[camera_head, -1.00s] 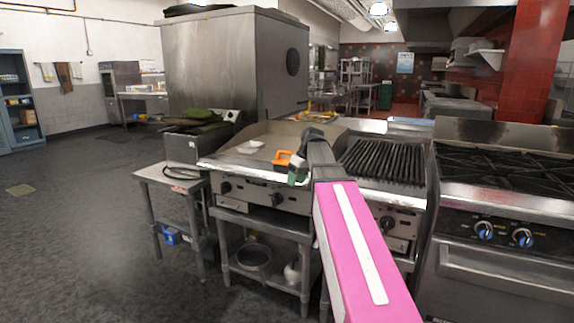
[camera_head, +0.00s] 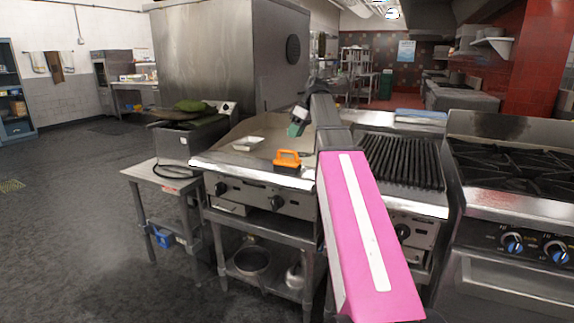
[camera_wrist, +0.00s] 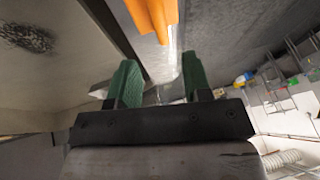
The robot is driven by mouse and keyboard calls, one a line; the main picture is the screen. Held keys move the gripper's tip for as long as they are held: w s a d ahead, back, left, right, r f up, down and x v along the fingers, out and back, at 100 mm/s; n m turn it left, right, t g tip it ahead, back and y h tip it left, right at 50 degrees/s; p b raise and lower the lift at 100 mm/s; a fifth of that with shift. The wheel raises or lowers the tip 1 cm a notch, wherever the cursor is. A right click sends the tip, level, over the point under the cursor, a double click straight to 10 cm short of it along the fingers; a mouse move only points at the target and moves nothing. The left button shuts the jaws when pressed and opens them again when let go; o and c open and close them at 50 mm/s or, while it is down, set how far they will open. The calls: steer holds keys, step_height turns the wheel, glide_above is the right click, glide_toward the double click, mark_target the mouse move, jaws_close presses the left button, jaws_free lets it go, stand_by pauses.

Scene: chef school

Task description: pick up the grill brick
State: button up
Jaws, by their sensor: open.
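The grill brick has an orange handle on a dark base (camera_head: 288,160). It stands near the front edge of the flat griddle (camera_head: 222,150) in the head view. In the wrist view part of the orange handle (camera_wrist: 152,14) shows at the top, beyond the fingertips. My gripper (camera_wrist: 158,88) is open, its two green fingers apart with nothing between them. In the head view my gripper (camera_head: 297,129) hangs above the griddle, behind and slightly right of the brick, apart from it. My pink arm hides part of the griddle's right side.
A ridged char grill (camera_head: 402,162) is to the right, then a burner range (camera_head: 510,170). The floor at left is clear.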

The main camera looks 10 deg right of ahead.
mark_target(287, 151)
steer(key=x, duration=0.3)
steer(key=shift+s+x, duration=0.15)
steer(key=shift+x, duration=1.15)
steer(key=shift+s+x, duration=0.1)
steer(key=shift+x, duration=1.2)
steer(key=shift+d+f, duration=0.1)
steer(key=shift+d, duration=0.05)
jaws_close()
